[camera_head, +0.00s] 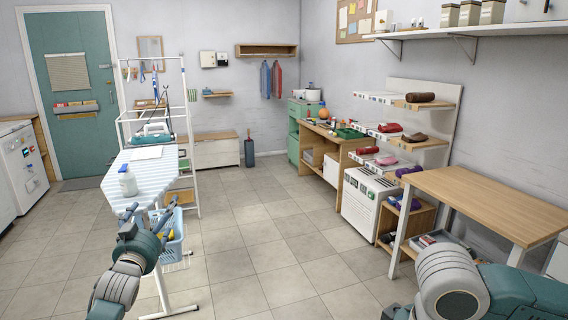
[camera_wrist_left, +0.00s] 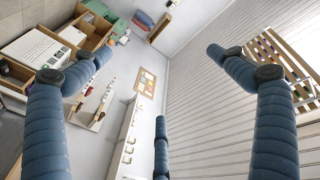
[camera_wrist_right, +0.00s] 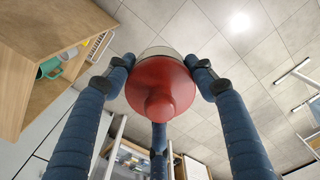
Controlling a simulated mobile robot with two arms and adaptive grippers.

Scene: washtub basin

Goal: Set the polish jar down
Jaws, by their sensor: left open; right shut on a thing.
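The polish jar (camera_wrist_right: 160,90), a rounded red piece with a knob and a pale grey rim behind it, is between the fingers of my right gripper (camera_wrist_right: 158,64) in the right wrist view. The fingers are shut on it from the sides, and the third finger is partly behind it. In the head view the jar cannot be made out; my right arm hides that area at the bottom right. My left gripper (camera_head: 149,214) is open and empty beside the ironing board's near end. In the left wrist view its fingers (camera_wrist_left: 159,50) are spread with nothing between them.
A wooden table (camera_head: 490,200) with a clear top stands at the right, near my right arm. Shelves with rolled cloths line the right wall. The tiled floor between is free.

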